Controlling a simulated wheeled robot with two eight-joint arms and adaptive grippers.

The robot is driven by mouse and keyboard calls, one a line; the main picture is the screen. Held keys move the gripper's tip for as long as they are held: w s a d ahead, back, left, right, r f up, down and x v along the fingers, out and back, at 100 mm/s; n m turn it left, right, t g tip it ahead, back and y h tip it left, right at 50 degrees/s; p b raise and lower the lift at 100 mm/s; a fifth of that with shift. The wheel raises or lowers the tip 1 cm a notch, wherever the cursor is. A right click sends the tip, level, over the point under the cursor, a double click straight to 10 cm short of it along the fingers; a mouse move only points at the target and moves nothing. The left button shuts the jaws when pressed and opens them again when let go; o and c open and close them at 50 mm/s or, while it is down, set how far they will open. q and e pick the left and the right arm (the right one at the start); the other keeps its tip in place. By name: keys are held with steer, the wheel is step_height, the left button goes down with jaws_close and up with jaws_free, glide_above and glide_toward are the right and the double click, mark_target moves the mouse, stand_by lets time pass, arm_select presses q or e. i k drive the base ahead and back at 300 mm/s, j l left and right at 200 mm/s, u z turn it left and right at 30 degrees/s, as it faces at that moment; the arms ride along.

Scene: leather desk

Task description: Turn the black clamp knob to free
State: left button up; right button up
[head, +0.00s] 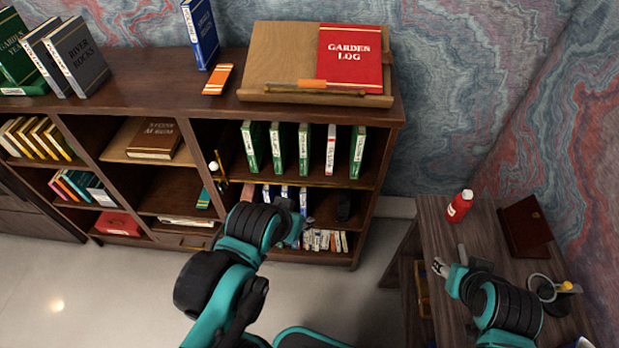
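I cannot make out a black clamp knob for certain. A pale ring (541,287) with a dark part and a yellow ball (566,286) beside it stands on the small desk (433,218) at the right, partly behind my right arm. My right gripper (441,267) is over the desk's left part, to the left of the ring and apart from it. Its fingers are too small to read. My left gripper (292,217) is in front of the bookcase's lower shelves, its fingers mostly hidden by my own arm.
A red bottle (459,206) and a dark brown book or box (525,226) stand at the desk's back. The bookcase (390,112) holds several books and carries a sloped stand (275,60) with a red Garden Log (349,57). The floor (110,290) at left is clear.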

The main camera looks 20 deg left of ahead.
mark_target(222, 187)
steer(key=u, duration=1.5)
